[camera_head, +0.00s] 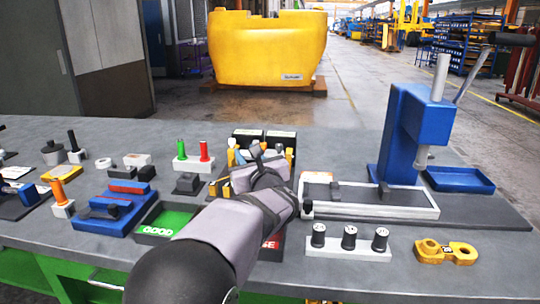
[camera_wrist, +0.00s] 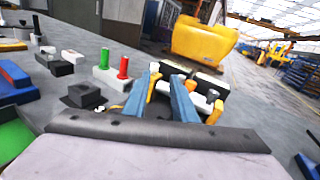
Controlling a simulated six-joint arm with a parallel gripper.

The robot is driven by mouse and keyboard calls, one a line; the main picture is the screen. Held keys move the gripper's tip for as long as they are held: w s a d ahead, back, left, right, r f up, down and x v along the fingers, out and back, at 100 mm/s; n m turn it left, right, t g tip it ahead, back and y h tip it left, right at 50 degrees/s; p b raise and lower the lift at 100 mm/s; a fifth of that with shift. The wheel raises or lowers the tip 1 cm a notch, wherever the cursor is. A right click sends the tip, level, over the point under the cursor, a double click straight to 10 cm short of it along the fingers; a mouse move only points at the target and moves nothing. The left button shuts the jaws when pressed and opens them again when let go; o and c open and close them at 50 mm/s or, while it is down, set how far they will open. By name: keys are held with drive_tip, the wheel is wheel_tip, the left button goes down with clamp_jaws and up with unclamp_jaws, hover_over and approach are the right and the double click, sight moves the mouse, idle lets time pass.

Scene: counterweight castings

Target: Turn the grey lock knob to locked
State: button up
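A small dark grey block with a raised knob-like top (camera_head: 187,183) sits on the bench left of my arm. It also shows in the wrist view (camera_wrist: 83,95), left of my fingers. It may be the lock knob, but its locked or unlocked setting cannot be read. A small grey knob-like piece (camera_wrist: 212,96) shows just right of my fingers in the wrist view. My gripper (camera_head: 257,158) is over the black and white boxes near the bench's back edge. In the wrist view its two blue-grey fingers (camera_wrist: 166,78) stand apart with nothing held between them.
Green and red pegs (camera_head: 193,155) stand upright left of my gripper. A blue press (camera_head: 405,130) with a long lever stands to the right, behind a white-framed tray (camera_head: 420,209). A green GOOD tray (camera_head: 168,222) lies in front. Several black-topped cylinders (camera_head: 349,237) stand at front right.

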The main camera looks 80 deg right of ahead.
sight(279, 144)
drive_tip(key=s+d+f+m+g+h, duration=0.1)
drive_tip(key=s+m+g+h, duration=0.2)
drive_tip(key=s, duration=0.7)
drive_tip(key=shift+m+y, duration=0.3)
drive_tip(key=shift+y, duration=0.3)
drive_tip(key=shift+p+x, duration=0.95)
drive_tip(key=shift+x, duration=5.3)
drive_tip(key=shift+f, duration=0.15)
clamp_jaws()
